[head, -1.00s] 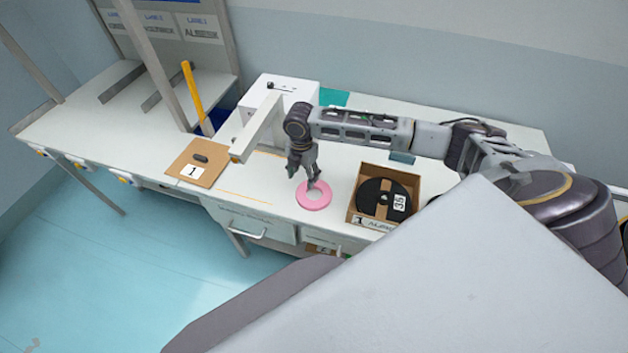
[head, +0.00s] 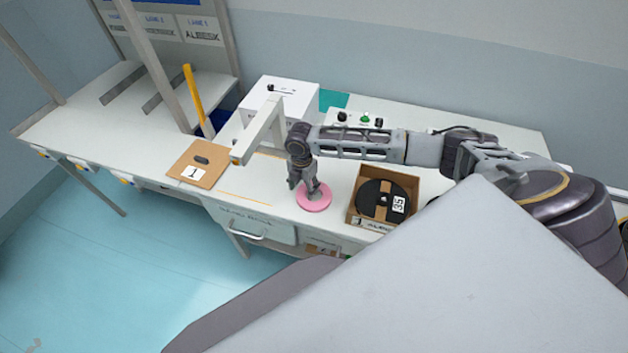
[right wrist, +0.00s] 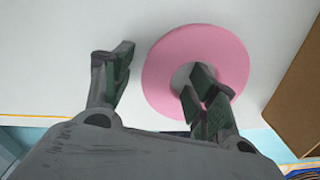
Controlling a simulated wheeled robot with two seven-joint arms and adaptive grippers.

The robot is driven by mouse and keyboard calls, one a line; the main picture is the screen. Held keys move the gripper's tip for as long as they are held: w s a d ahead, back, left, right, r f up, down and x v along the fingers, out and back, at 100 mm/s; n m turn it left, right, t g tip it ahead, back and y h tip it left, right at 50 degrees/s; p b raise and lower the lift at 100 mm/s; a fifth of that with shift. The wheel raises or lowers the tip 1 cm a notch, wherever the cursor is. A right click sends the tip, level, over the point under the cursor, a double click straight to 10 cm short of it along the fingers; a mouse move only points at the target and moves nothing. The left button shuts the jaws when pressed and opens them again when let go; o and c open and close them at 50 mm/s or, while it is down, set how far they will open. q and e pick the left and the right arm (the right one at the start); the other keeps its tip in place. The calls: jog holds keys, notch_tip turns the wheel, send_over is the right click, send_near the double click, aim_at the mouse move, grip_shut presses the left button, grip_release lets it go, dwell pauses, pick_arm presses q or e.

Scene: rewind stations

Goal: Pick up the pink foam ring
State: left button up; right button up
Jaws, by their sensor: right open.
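The pink foam ring (head: 315,203) lies flat on the white table, left of the cardboard box with the black spool. It also shows in the right wrist view (right wrist: 172,62). My right gripper (head: 306,194) is low over the ring, coming down from above. In the right wrist view the open right gripper (right wrist: 160,75) has one finger outside the ring on the left and the other over the hole and its lower right part. The fingers are apart and nothing is held. I cannot tell whether they touch the ring. My left gripper is not in view.
An open cardboard box (head: 353,215) holding a black spool (head: 381,203) stands right of the ring. A white machine with an angled arm (head: 258,133) stands behind and left. A brown board marked 1 (head: 199,165) lies at the left. The table's front edge is near.

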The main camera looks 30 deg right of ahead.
jog(key=shift+f, duration=0.2)
dwell(0.3)
jog(key=c, duration=0.8)
